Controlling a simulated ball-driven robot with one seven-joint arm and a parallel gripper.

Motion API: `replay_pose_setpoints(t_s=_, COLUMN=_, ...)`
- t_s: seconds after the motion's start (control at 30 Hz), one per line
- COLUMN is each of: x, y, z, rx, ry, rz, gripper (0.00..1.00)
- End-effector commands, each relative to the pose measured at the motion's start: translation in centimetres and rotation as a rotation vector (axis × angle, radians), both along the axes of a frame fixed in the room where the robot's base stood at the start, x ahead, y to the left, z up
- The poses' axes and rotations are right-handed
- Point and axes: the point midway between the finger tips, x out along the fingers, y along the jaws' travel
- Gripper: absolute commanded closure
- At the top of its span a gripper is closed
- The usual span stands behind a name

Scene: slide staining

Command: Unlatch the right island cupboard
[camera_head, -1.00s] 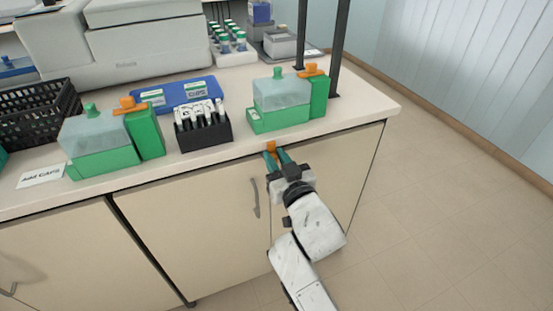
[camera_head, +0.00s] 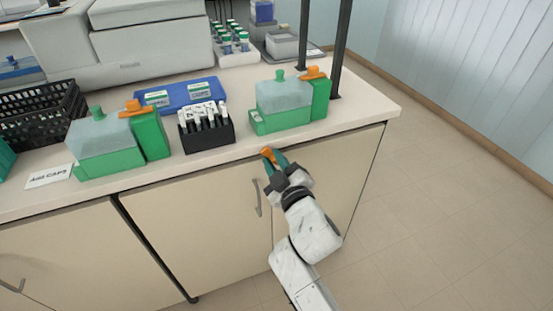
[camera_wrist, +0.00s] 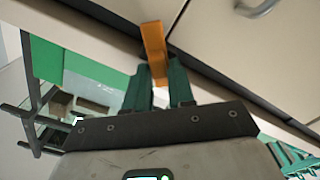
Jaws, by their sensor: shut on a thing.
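The right island cupboard (camera_head: 190,220) has pale beige door fronts under the worktop. A small orange latch (camera_head: 267,152) sits at its top edge, just below the worktop, near the seam between two panels. It tilts to the left in the head view. My gripper (camera_head: 273,160) has teal fingers shut on the latch. In the wrist view, the orange latch (camera_wrist: 153,42) sticks out beyond the fingertips (camera_wrist: 160,72), and its gripped end is partly hidden between them. A grey bar handle (camera_head: 257,198) is on the panel left of the gripper. The doors look closed.
On the worktop above stand green boxes with clear covers (camera_head: 285,95) (camera_head: 100,140), a black slide rack (camera_head: 207,138), a blue tray (camera_head: 180,97) and a black basket (camera_head: 40,115). Dark posts (camera_head: 338,50) rise near the right corner. The floor (camera_head: 430,210) to the right is clear.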

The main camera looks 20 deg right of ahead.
Motion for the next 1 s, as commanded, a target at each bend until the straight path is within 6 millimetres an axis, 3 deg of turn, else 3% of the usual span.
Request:
replay_pose_setpoints(t_s=0.6, x=-0.04, y=0.35, z=-0.61, rx=-0.577, ry=0.003, rz=0.000, gripper=1.00)
replay_pose_setpoints(t_s=1.0, x=-0.05, y=0.45, z=-0.95, rx=-0.825, ry=0.003, rz=0.002, gripper=1.00)
